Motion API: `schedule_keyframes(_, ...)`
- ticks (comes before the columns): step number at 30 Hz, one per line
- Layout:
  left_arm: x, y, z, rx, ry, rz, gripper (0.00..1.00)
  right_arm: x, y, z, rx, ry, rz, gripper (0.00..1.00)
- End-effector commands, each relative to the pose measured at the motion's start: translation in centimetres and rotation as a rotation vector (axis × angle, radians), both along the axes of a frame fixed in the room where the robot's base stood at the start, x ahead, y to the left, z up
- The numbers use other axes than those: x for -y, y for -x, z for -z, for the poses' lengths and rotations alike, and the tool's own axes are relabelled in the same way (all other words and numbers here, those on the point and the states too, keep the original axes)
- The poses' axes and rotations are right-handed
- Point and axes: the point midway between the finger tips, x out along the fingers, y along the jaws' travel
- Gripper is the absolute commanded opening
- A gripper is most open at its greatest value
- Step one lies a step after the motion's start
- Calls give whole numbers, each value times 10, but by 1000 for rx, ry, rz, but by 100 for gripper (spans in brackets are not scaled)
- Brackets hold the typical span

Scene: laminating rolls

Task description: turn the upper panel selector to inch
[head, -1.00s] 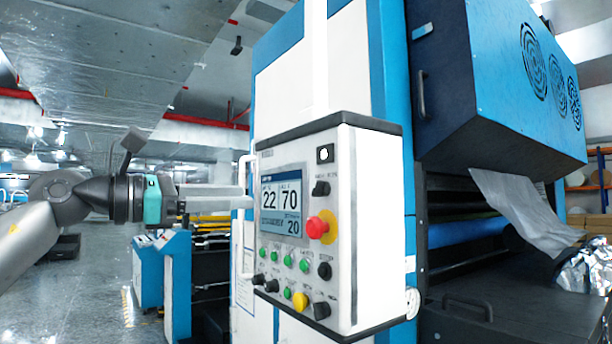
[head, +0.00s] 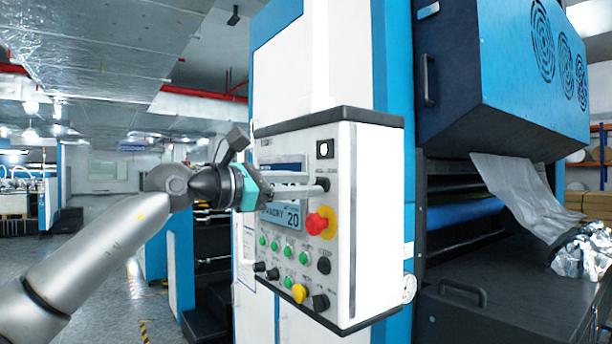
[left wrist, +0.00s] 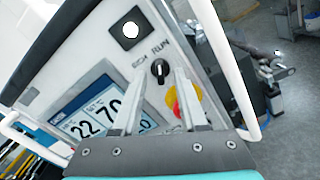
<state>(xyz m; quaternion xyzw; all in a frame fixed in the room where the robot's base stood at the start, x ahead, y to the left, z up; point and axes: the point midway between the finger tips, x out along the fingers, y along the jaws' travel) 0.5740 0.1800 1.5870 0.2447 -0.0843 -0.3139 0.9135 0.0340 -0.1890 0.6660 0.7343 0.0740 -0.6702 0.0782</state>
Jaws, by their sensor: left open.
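The upper panel selector (left wrist: 160,70) is a black knob with a light pointer mark, just below the printed words "INCH" and "RUN" in the left wrist view. In the head view the selector (head: 323,184) is largely covered by my gripper's tips. My left gripper (head: 318,186) reaches across the screen from the left, with its tips at the selector. In the left wrist view its open fingers (left wrist: 161,78) stand on either side of the knob. I cannot tell whether they touch it. My right gripper is in neither view.
A red mushroom button (head: 317,223) on a yellow ring sits just below the selector. The panel screen (head: 290,216) lies behind my fingers. A white handle rail (left wrist: 222,60) runs beside the panel.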

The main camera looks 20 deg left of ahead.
Motion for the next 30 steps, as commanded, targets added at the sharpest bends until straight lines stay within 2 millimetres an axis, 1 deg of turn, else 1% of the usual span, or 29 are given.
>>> schedule_keyframes(4, 6, -7, 0, 0, 0, 0, 42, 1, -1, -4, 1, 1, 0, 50)
schedule_keyframes(13, 7, -8, 1, 1, -1, 0, 41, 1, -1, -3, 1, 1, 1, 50)
schedule_keyframes(24, 6, -8, 0, 0, 0, 0, 0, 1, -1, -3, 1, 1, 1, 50)
schedule_keyframes(30, 6, -8, 0, 0, 0, 0, 0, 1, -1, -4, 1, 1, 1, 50)
